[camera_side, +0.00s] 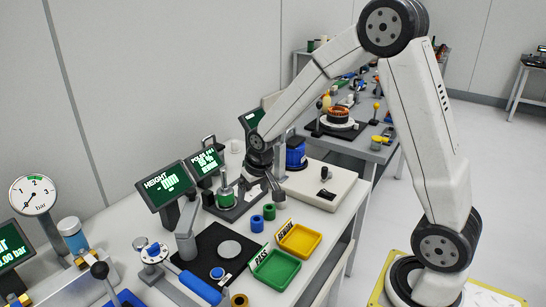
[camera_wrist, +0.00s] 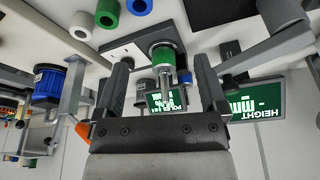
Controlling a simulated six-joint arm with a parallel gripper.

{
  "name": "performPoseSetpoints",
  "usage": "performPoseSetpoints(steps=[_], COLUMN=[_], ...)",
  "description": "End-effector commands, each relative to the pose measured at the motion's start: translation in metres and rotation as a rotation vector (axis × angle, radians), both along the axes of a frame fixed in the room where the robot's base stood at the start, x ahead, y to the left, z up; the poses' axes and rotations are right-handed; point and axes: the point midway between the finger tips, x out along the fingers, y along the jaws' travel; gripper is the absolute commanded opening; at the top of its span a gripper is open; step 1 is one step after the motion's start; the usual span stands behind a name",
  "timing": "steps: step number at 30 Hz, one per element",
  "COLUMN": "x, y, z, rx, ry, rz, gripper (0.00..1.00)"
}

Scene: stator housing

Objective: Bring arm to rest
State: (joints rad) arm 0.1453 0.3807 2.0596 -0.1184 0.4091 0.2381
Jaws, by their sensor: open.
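My gripper (camera_side: 270,185) hangs from the arm above the back part of the bench, beside the polarity station. In the wrist view its two dark fingers (camera_wrist: 162,80) stand wide apart with nothing held between them. A green ring-shaped part (camera_wrist: 163,56) sits on the station's dark base, around or under a metal post, and shows beyond the fingers. The same green part (camera_side: 226,200) is just left of my gripper in the side view. I cannot tell the exact gap between fingers and part.
Loose blue and green rings (camera_side: 257,223) stand in front of the station. A green PASS tray (camera_side: 277,270) and a yellow REWORK tray (camera_side: 299,239) lie nearer. The height display (camera_side: 167,184) and gauge stand (camera_side: 186,243) are left; a white box (camera_side: 318,190) is right.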

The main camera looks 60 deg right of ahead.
Motion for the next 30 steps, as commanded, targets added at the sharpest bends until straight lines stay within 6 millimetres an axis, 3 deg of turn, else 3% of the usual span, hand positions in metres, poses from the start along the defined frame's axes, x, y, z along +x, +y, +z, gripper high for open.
performPoseSetpoints(steps=[6, 15, 21, 30], x=[-0.063, -0.135, -0.152, -0.152], y=[0.038, 0.067, 0.072, 0.072], z=[0.007, 0.005, 0.003, 0.003], rx=[0.009, 0.016, 0.016, 0.017], ry=[0.027, 0.058, 0.065, 0.066], rz=[0.126, 0.255, 0.283, 0.283], gripper=[0.91, 0.91, 0.91, 0.91])
